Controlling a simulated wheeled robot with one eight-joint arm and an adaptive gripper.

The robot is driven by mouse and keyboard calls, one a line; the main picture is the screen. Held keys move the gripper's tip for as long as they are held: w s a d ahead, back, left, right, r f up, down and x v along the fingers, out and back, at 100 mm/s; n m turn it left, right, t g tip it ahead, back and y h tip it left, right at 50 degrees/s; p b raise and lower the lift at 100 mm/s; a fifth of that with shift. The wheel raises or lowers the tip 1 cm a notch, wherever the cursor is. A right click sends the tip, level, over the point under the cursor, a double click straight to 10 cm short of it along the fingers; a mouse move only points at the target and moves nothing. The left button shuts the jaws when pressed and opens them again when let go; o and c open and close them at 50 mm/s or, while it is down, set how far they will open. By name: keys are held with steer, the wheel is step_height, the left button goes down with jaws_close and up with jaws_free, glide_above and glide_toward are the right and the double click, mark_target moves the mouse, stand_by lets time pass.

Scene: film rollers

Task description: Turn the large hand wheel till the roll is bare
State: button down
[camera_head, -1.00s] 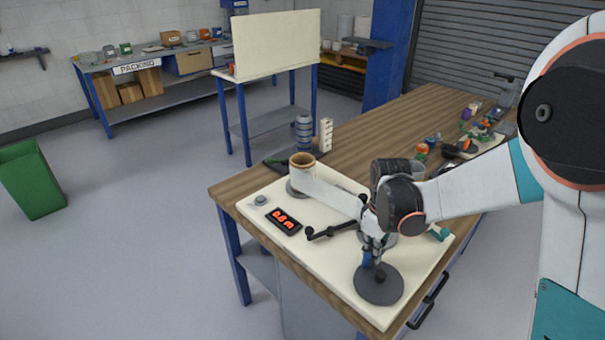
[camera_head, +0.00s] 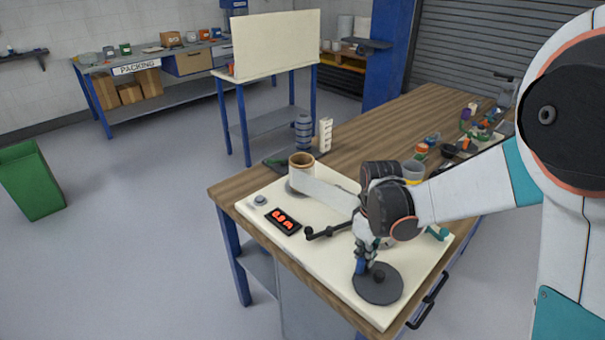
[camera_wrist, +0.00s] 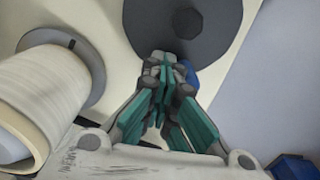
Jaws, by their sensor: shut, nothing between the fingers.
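The large hand wheel (camera_head: 385,292) is a dark grey disc at the front right corner of the cream board, with a dark hub. Its blue handle (camera_head: 360,267) stands at the disc's left edge and shows partly behind my fingers in the wrist view (camera_wrist: 189,74). My gripper (camera_head: 363,254) is shut and empty, its fingertips close against the blue handle; contact is hard to tell. The roll (camera_head: 301,161) has a brown core, and a pale web (camera_head: 330,195) runs from it toward my wrist. A white wound roll (camera_wrist: 45,95) lies left of my fingers in the wrist view.
The cream board (camera_head: 330,275) also bears a black crank (camera_head: 327,231), a red-lit display (camera_head: 286,220) whose reading is unclear, and a grey button (camera_head: 260,200). Cups and small parts crowd the table's right side. A grey cylinder (camera_head: 303,132) stands behind the roll.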

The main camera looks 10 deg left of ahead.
mark_target(358, 262)
steer(key=shift+s+a, duration=0.15)
steer(key=shift+a, duration=0.25)
steer(key=shift+s+a, duration=0.35)
steer(key=shift+s, duration=0.3)
steer(key=shift+s+a, duration=0.3)
steer(key=shift+s, duration=0.3)
